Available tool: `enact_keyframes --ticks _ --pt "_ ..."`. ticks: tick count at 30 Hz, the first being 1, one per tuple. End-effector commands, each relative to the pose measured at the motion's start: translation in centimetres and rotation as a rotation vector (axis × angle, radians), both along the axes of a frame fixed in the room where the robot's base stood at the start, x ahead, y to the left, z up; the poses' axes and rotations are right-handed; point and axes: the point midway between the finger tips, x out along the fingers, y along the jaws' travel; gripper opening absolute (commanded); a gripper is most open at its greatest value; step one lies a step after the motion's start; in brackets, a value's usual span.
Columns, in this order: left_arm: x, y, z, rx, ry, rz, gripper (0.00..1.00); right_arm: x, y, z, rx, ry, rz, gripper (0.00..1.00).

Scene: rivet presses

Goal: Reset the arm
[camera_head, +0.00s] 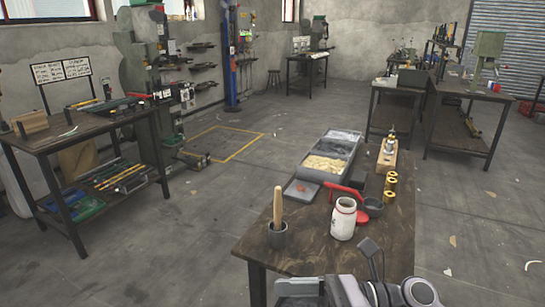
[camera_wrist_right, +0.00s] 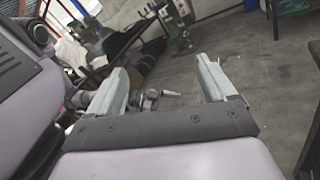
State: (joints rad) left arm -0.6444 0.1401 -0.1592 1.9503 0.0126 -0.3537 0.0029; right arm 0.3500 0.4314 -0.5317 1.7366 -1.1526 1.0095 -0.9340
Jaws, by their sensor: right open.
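My right gripper (camera_wrist_right: 162,68) shows in the right wrist view with its two pale grey fingers apart and nothing between them. The floor and dark workshop furniture lie beyond the fingers. In the head view, part of an arm with a pale finger piece (camera_head: 300,287) shows at the bottom edge, in front of the near table (camera_head: 300,250). Most of this arm is cut off by the frame. My left gripper is not seen in the head view.
The near table holds a wooden-handled tool in a cup (camera_head: 278,235), a white jar (camera_head: 344,218), a red-handled item (camera_head: 342,188), a compartment tray (camera_head: 328,158) and brass pieces (camera_head: 390,188). A tool bench (camera_head: 75,135) stands left. Open floor (camera_head: 190,240) lies between.

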Motion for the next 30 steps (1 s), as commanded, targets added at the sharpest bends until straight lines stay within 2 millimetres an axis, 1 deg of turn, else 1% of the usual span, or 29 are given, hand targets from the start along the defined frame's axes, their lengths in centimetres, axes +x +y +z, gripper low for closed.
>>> enact_keyframes --ticks 1,4,7,8,9,11,12,14,15,17,18,20,21,24,26,27,30 --pt "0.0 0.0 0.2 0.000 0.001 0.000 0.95 0.0 0.0 0.5 0.107 0.139 -0.064 0.84" --pt "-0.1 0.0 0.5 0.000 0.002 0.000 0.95 1.0 -1.0 1.0 0.316 0.428 -0.199 0.84" --pt "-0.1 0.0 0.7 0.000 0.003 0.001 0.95 2.2 -3.1 0.2 0.522 0.736 -0.330 0.84" --pt "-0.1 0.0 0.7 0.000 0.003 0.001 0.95 2.5 -3.9 -0.3 0.583 0.828 -0.370 0.84" --pt "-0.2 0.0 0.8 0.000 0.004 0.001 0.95 2.9 -5.0 -1.2 0.666 0.955 -0.421 0.84" --pt "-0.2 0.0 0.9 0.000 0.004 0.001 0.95 3.1 -6.7 -3.0 0.789 1.144 -0.499 0.84" --pt "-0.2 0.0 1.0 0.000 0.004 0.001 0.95 3.1 -8.0 -4.5 0.872 1.269 -0.552 0.84" --pt "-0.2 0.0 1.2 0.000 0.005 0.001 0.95 2.7 -9.8 -7.0 0.996 1.458 -0.631 0.84" --pt "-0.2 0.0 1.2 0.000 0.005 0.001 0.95 2.1 -11.0 -8.9 1.081 1.584 -0.684 0.84" --pt "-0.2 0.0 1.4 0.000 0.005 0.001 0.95 0.8 -12.6 -11.9 1.208 1.768 -0.764 0.84" --pt "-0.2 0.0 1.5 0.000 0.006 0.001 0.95 -0.3 -13.6 -13.9 1.292 1.882 -0.816 0.84" --pt "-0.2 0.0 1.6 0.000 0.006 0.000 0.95 -2.3 -14.8 -16.6 1.411 2.041 -0.888 0.84" --pt "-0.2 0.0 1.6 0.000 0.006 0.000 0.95 -3.7 -15.4 -18.3 1.484 2.134 -0.934 0.84" --pt "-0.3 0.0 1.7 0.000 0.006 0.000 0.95 -7.0 -16.4 -21.5 1.639 2.316 -1.026 0.84" --pt "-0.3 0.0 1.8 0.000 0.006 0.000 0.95 -8.5 -16.7 -22.7 1.705 2.391 -1.066 0.84" --pt "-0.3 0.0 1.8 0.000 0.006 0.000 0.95 -9.3 -16.9 -23.3 -1.701 -2.373 1.060 0.84" --pt "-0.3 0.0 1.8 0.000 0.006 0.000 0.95 -10.4 -17.0 -24.1 -1.667 -2.311 1.039 0.84"
